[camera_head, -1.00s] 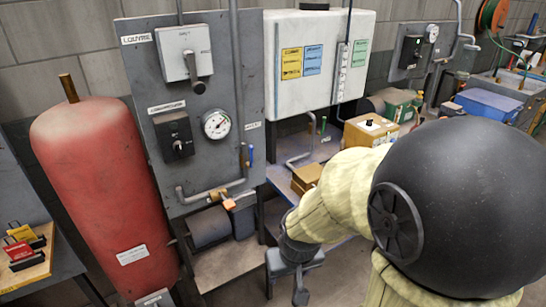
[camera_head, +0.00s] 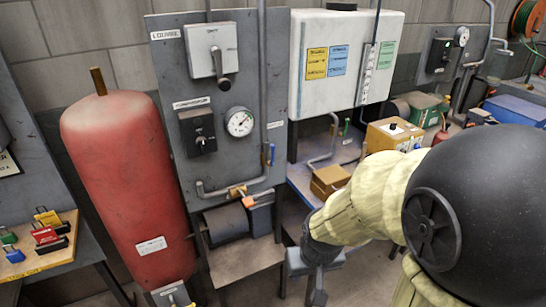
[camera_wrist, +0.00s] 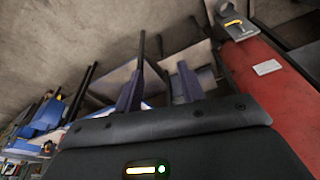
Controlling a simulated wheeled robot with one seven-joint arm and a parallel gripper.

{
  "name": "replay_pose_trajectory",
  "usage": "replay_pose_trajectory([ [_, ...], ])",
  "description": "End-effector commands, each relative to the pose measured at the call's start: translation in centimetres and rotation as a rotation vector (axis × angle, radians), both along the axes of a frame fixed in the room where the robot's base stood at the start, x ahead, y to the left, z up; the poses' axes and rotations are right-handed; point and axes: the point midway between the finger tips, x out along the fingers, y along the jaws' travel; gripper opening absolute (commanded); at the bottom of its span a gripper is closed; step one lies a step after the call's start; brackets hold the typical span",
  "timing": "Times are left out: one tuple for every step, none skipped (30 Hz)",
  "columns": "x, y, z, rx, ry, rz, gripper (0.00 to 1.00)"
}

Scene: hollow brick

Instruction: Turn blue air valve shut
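The blue valve handle (camera_head: 271,154) is small and upright, on the grey pipe at the right edge of the dark panel (camera_head: 172,75). An orange-brown fitting (camera_head: 238,191) sits lower on the pipe, with an orange tag beside it. My gripper (camera_head: 318,292) hangs low in front of the panel's right side, well below and right of the blue handle and apart from it. In the wrist view my gripper's two fingers (camera_wrist: 158,88) stand apart with nothing between them. I cannot make out the blue handle in the wrist view.
A red tank (camera_head: 125,185) leans left of the panel; it also shows in the wrist view (camera_wrist: 280,90). A wooden board with several padlocks (camera_head: 40,245) is at far left. A white tank (camera_head: 345,30) hangs right of the panel, above a bench with a cardboard box (camera_head: 330,180).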

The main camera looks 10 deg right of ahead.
Motion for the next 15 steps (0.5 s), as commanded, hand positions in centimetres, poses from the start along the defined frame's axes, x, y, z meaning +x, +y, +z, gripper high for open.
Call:
replay_pose_trajectory([
  [0.5,-0.1,-0.2,-0.001,-0.014,-0.001,0.32],
  [1.0,-0.1,-0.2,-0.001,-0.029,-0.003,0.32],
  [1.9,-0.2,-0.4,-0.003,-0.053,-0.006,0.32],
  [2.7,-0.3,-0.5,-0.003,-0.076,-0.008,0.32],
  [3.6,-0.4,-0.7,-0.005,-0.104,-0.010,0.32],
  [5.0,-0.6,-0.8,-0.007,-0.148,-0.014,0.32],
  [6.1,-0.7,-0.9,-0.009,-0.184,-0.015,0.32],
  [7.3,-0.8,-1.1,-0.009,-0.222,-0.018,0.32],
  [9.0,-1.0,-1.1,-0.010,-0.275,-0.022,0.32],
  [10.2,-1.2,-1.2,-0.011,-0.316,-0.024,0.32],
  [11.4,-1.3,-1.2,-0.012,-0.355,-0.025,0.32],
  [12.9,-1.5,-1.2,-0.013,-0.409,-0.025,0.32],
  [14.0,-1.6,-1.1,-0.012,-0.448,-0.026,0.32],
  [15.1,-1.7,-1.1,-0.012,-0.488,-0.027,0.32],
  [16.5,-1.8,-1.0,-0.011,-0.542,-0.027,0.32],
])
